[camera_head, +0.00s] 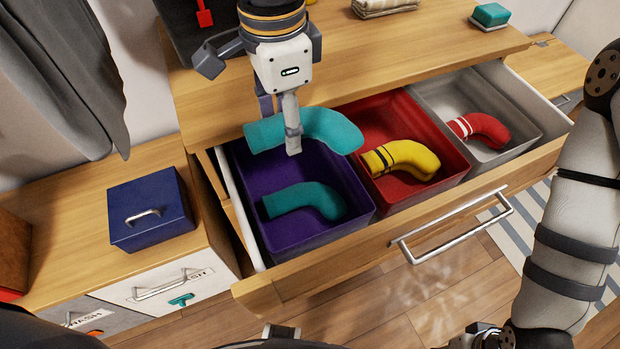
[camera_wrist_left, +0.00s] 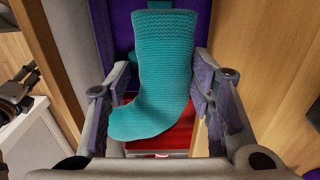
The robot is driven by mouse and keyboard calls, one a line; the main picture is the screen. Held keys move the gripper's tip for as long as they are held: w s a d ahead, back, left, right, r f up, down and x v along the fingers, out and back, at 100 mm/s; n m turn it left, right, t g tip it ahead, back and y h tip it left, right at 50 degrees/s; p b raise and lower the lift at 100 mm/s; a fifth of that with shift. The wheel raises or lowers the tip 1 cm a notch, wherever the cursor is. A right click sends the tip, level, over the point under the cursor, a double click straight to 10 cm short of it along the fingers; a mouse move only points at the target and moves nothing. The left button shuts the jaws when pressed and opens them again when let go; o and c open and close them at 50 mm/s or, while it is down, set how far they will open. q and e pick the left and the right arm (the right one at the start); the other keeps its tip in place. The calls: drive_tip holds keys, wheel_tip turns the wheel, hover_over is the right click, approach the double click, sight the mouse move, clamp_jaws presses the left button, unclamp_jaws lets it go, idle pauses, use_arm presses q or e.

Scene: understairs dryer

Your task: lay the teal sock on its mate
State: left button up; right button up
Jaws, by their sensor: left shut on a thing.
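A teal sock (camera_head: 315,131) is held in my left gripper (camera_head: 292,140), above the back part of the purple bin (camera_head: 345,226). In the left wrist view the held sock (camera_wrist_left: 155,70) lies between the two finger pads, its bent end toward the lower left. A second teal sock (camera_head: 305,200) lies bent on the floor of the purple bin, in front of and below the held one, apart from it in the head view. My right arm shows at the right, but its fingers are not seen.
The open drawer also holds a red bin (camera_head: 447,147) with a yellow striped sock (camera_head: 402,158) and a grey bin (camera_head: 520,112) with a red striped sock (camera_head: 482,129). A blue box (camera_head: 150,212) stands left. The drawer handle (camera_head: 455,232) juts forward.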

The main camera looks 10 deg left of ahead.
use_arm(q)
hover_over(292, 197)
wheel_tip(292, 197, down, 10)
drive_tip(key=r, duration=0.1)
wheel_tip(292, 197, down, 8)
drive_tip(key=shift+s+f+b, duration=0.1)
drive_tip(key=shift+b, duration=1)
drive_tip(key=shift+r, duration=0.2)
use_arm(e)
drive_tip(key=shift+g, duration=0.6)
drive_tip(key=s+f, duration=0.2)
drive_tip(key=s, duration=0.1)
drive_tip(key=shift+f, duration=0.35)
use_arm(q)
drive_tip(key=shift+f, duration=0.1)
use_arm(e)
drive_tip(key=shift+s, duration=0.1)
use_arm(q)
drive_tip(key=shift+f, duration=0.4)
drive_tip(key=o, duration=0.7)
drive_tip(key=shift+a, duration=0.1)
drive_tip(key=shift+o, duration=0.2)
use_arm(e)
drive_tip(key=shift+s+f, duration=0.1)
drive_tip(key=shift+f, duration=0.05)
use_arm(q)
drive_tip(key=shift+r, duration=0.1)
